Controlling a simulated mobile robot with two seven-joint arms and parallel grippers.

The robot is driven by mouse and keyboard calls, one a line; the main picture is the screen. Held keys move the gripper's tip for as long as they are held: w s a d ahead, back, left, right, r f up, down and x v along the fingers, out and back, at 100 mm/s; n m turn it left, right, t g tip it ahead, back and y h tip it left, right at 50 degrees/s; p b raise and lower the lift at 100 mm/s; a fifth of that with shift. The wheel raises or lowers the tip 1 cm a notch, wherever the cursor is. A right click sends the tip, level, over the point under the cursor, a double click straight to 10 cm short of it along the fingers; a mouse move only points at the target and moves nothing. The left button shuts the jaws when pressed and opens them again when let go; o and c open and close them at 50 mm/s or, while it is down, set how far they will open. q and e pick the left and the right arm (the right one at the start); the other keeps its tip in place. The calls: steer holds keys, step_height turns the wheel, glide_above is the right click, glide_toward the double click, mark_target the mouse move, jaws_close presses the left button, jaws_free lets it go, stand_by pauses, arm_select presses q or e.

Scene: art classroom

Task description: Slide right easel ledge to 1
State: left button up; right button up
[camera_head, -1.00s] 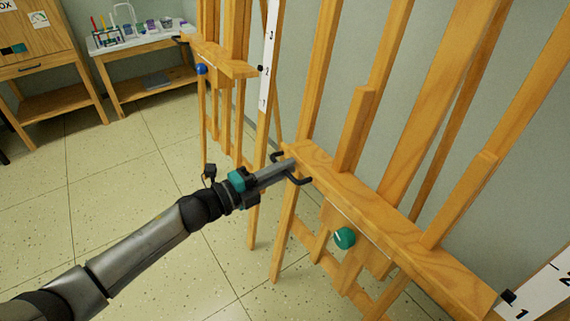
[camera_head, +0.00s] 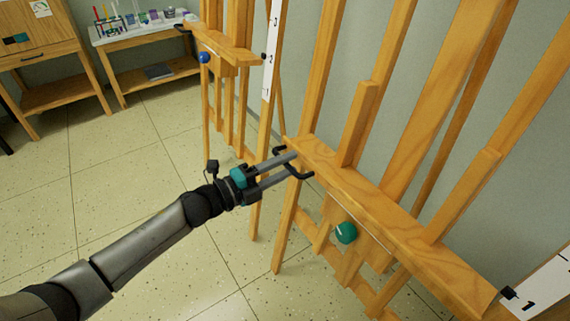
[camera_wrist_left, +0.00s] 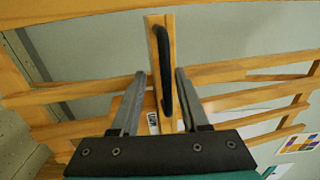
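The right easel's wooden ledge (camera_head: 395,232) runs from mid-frame to the lower right in the head view. A green knob (camera_head: 346,232) sits below it. A black pointer (camera_head: 509,292) at its right end is beside the 1 on a white scale (camera_head: 541,292), which the frame edge cuts off. My left gripper (camera_head: 296,164) is open at this handle. In the left wrist view the handle (camera_wrist_left: 162,70) lies between the spread fingers, with gaps on both sides; contact is not visible.
Another easel with a ledge (camera_head: 226,48), a blue knob (camera_head: 204,57) and a scale (camera_head: 271,50) stands at the back. A side table (camera_head: 150,78) with art supplies and a wooden cabinet (camera_head: 40,60) are at the far left. The tiled floor at left is clear.

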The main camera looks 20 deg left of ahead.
arm_select(q)
steer(key=shift+r, duration=0.1)
steer(key=p+v, duration=0.4)
steer(key=v, duration=1.1)
arm_select(e)
step_height(320, 180, down, 8)
steer(key=s+g, duration=0.1)
steer(key=s, duration=0.1)
steer(key=shift+d, duration=0.15)
